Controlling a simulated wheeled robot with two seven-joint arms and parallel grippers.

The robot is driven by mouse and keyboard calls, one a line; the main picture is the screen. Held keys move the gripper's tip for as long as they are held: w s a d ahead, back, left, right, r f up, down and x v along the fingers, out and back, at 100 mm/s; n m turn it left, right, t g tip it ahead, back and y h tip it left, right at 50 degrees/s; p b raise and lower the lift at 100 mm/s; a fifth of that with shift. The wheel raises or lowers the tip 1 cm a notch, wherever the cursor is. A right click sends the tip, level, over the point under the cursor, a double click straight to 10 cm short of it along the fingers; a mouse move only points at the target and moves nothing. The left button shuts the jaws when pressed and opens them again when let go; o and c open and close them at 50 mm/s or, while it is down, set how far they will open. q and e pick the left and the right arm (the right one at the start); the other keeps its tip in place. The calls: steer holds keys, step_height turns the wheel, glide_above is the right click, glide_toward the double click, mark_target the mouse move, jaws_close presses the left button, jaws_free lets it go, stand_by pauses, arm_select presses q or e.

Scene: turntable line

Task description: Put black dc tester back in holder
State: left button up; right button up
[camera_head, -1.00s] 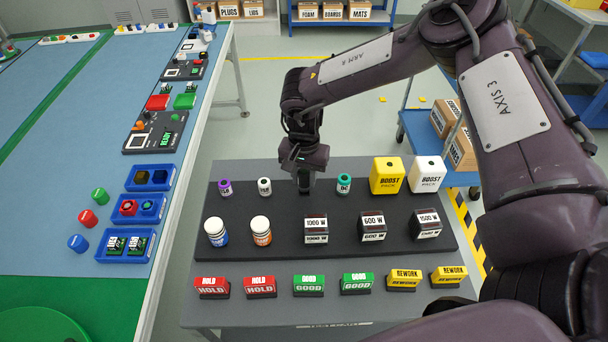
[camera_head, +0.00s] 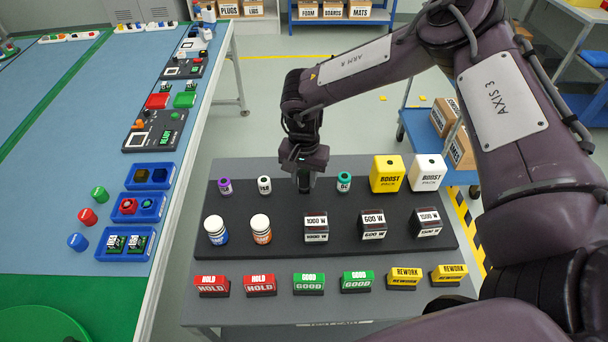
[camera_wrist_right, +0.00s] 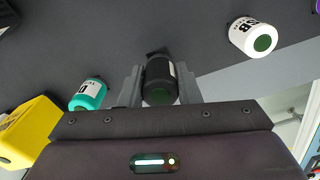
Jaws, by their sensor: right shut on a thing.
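The black tester (camera_wrist_right: 160,82) is a dark cylinder with a dark green end and a bit of white label. It sits between the two fingers of my right gripper (camera_wrist_right: 160,88), which is shut on it. In the head view my right gripper (camera_head: 304,183) points down at the back row of the dark holder board (camera_head: 285,207), between the white tester (camera_head: 264,185) and the teal tester (camera_head: 344,182). The tester's far end is close to the board, by a small dark patch. I cannot tell if it is seated. My left gripper is not in view.
A purple-topped tester (camera_head: 225,186) and yellow (camera_head: 387,174) and white (camera_head: 428,172) boost packs share the back row. Bottles and black wattage blocks (camera_head: 372,226) stand in front, then HOLD, GOOD and REWORK blocks (camera_head: 308,283). A blue bench (camera_head: 70,140) is at left.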

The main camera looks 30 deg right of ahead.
steer(key=shift+f, duration=0.95)
steer(key=o, duration=1.2)
step_height(320, 180, up, 8)
steer(key=shift+f+b, duration=0.1)
steer(key=shift+b, duration=0.9)
